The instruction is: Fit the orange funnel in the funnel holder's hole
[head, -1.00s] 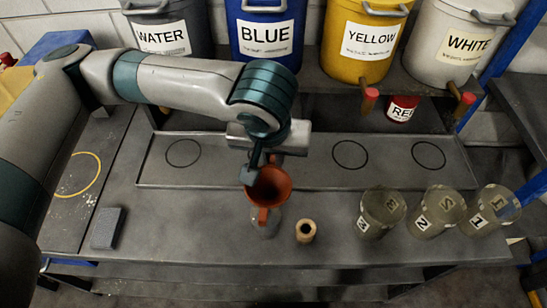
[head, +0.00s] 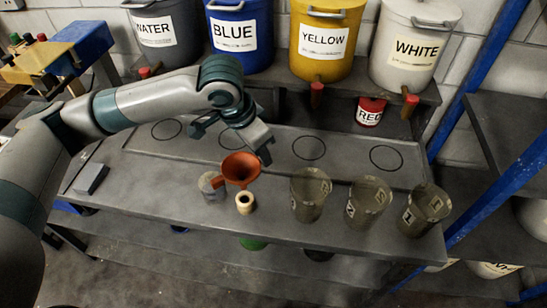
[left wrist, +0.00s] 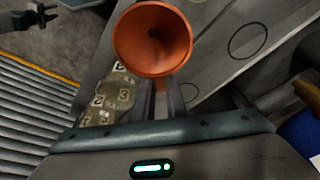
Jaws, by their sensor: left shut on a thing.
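A dark claw-like shape (left wrist: 40,16) in the left wrist view may be my right gripper.
A clear jar (head: 212,188) stands left of the tan cylinder. Numbered clear cups (head: 310,194) stand to the right. A grey block (head: 91,179) lies at the left. Labelled buckets (head: 323,40) line the back shelf. A shallow tray with circles (head: 345,150) lies behind.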

